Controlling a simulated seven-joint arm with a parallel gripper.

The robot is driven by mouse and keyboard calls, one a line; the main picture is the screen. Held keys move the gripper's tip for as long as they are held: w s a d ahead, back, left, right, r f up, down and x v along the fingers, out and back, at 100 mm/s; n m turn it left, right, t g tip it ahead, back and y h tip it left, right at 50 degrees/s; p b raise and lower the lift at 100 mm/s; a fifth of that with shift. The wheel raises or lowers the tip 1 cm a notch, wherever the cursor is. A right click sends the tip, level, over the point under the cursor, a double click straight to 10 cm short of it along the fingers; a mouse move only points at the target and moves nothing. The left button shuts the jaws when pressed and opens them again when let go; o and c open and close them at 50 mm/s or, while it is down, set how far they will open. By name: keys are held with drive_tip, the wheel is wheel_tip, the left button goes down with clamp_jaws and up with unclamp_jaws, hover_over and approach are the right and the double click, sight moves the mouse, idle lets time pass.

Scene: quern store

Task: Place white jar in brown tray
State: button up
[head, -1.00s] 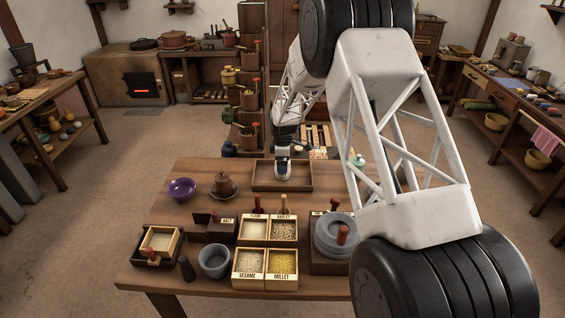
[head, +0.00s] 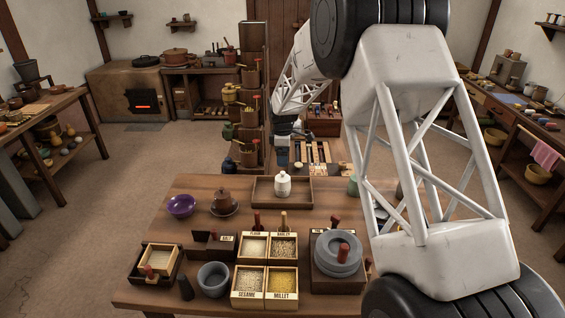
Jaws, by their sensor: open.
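The white jar (head: 283,184) stands upright in the brown tray (head: 303,197) at the back of the table, with its lid knob showing on top. The tray's walls are low and nothing else shows in it. My gripper (head: 283,163) is above and behind the jar, apart from it as far as I can tell. Its fingers are small and dark in this view; it is open and holds nothing.
A purple bowl (head: 181,205) and a brown lidded pot (head: 225,202) stand left of the tray. Labelled grain boxes (head: 266,267) and a grey quern (head: 338,252) stand in front. A tall shelf post (head: 254,95) rises close behind, left of my gripper.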

drive_tip(key=shift+r, duration=0.4)
idle(0.6)
drive_tip(key=shift+s+d+r, duration=0.15)
drive_tip(key=shift+r, duration=0.05)
drive_tip(key=s+d+r+m+t, duration=0.1)
drive_tip(key=s+d+r+m, duration=0.4)
drive_tip(key=s+r, duration=0.55)
drive_tip(key=s+d+r+m, duration=0.3)
drive_tip(key=s+d+r, duration=0.5)
drive_tip(key=s, duration=0.5)
drive_tip(key=s+d+m, duration=0.2)
drive_tip(key=s+m, duration=0.1)
drive_tip(key=s, duration=0.8)
drive_tip(key=s+d+m+t, duration=0.1)
drive_tip(key=s+d+m, duration=0.2)
drive_tip(key=s, duration=0.8)
drive_tip(key=s+d+m, duration=0.3)
drive_tip(key=s+m, duration=0.1)
drive_tip(key=s, duration=0.8)
drive_tip(key=shift+t, duration=0.3)
